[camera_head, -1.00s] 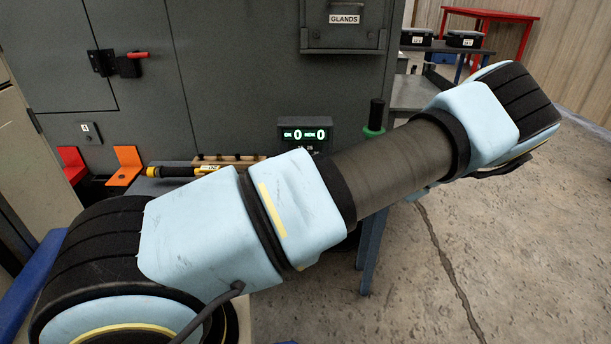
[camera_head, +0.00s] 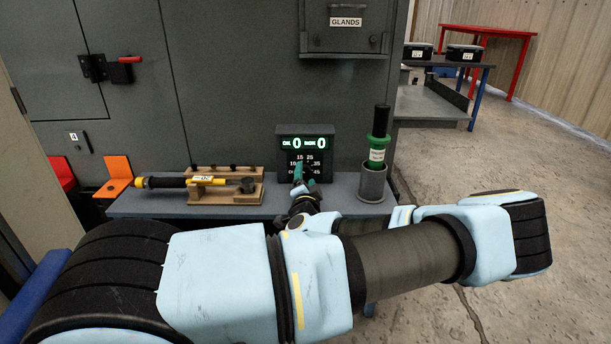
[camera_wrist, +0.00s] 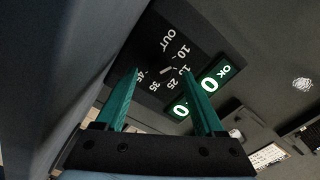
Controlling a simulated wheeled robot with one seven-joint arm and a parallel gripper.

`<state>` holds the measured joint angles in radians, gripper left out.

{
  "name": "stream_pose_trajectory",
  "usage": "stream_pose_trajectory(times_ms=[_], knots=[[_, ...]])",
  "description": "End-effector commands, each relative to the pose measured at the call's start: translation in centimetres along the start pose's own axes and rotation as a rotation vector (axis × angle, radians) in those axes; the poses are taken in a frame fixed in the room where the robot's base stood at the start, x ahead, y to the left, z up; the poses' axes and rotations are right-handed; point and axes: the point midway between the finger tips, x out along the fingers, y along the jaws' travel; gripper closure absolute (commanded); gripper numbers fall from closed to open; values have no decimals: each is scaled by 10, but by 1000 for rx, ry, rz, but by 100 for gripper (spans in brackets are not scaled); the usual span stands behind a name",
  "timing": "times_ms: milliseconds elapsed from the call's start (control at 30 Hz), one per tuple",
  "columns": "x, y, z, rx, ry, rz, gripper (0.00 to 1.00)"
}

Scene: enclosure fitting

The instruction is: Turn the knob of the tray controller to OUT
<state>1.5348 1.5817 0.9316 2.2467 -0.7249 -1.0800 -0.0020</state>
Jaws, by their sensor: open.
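The tray controller (camera_head: 290,133) is a dark box with a green-lit display on the bench against the grey cabinet. Its dial face (camera_wrist: 150,45) shows in the wrist view with OUT, 10, 15, 25, 35 and 45 around it. The knob (camera_wrist: 166,70) is a small dark shape with a pale bar at the dial's middle; which mark the bar points to I cannot tell surely. My gripper (camera_head: 305,181) is in front of the dial's lower part. In the wrist view my gripper (camera_wrist: 161,72) has its teal fingers apart, the knob appearing between the tips. Contact cannot be judged.
A wooden rack (camera_head: 225,199) with a yellow-and-black tool (camera_head: 172,182) is left of the controller. A green-and-black tool (camera_head: 377,150) stands in a grey cup (camera_head: 371,184) to its right. A GLANDS box (camera_head: 344,36) hangs above. Open floor lies right.

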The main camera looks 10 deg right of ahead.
Motion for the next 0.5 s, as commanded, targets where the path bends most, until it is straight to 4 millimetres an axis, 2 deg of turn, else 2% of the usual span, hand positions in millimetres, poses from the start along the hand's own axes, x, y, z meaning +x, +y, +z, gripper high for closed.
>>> stream_pose_trajectory(times_ms=[200,500], knots=[[19,0,0,0,-1,0,30],[21,0,0,0,-1,0,30]])
